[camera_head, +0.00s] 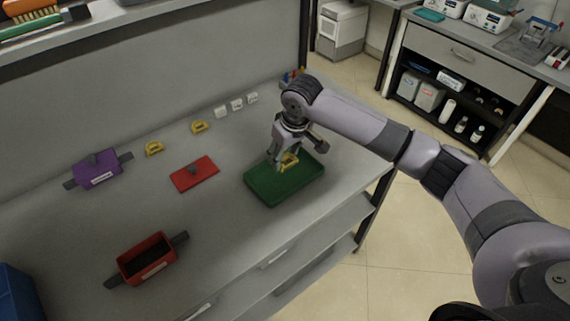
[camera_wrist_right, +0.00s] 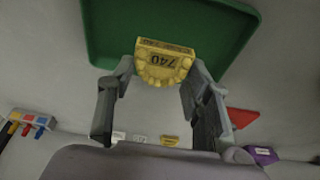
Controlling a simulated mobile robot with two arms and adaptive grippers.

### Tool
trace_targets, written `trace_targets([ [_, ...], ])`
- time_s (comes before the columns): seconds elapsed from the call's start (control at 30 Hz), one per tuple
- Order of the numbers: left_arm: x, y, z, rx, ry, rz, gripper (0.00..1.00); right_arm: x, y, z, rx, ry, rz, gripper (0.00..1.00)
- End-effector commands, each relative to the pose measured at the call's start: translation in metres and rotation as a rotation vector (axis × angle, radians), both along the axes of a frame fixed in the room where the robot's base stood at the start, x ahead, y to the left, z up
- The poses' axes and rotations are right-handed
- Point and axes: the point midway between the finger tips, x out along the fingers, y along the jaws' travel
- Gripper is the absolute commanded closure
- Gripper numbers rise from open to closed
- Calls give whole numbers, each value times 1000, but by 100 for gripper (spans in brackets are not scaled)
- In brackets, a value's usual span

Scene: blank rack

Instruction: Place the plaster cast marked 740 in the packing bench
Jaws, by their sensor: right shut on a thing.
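The yellow plaster cast marked 740 (camera_head: 290,163) is between the fingers of my right gripper (camera_head: 282,158), which is shut on it. In the wrist view the cast (camera_wrist_right: 164,62) shows its black 740 label, with the fingertips (camera_wrist_right: 157,85) at its two sides. It is at the green tray (camera_head: 270,190), which also shows in the wrist view (camera_wrist_right: 110,35); I cannot tell whether the cast touches the tray. The tray lies on the grey bench (camera_head: 215,235), near its right end. My left gripper is not in view.
Two more yellow casts (camera_head: 154,148) (camera_head: 200,126) and several white blocks (camera_head: 237,104) line the bench's back. A red lid (camera_head: 194,174), a purple box (camera_head: 96,171) and an open red box (camera_head: 146,258) stand left of the tray. The bench between them is clear.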

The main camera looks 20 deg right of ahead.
Motion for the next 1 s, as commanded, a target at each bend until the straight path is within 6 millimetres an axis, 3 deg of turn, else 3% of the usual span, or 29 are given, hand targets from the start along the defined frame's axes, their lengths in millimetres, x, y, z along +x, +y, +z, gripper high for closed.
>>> trace_targets([
  [0.43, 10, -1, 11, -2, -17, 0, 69, 0, 1, -51, 1, 0, 0, 72],
  [0.87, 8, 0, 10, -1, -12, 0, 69, 0, 1, -58, 1, 0, 0, 72],
  [0.9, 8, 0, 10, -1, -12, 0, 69, 0, 0, -58, 1, 0, 0, 52],
  [1.0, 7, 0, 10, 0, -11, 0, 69, 0, 0, -58, 1, 0, 0, 45],
])
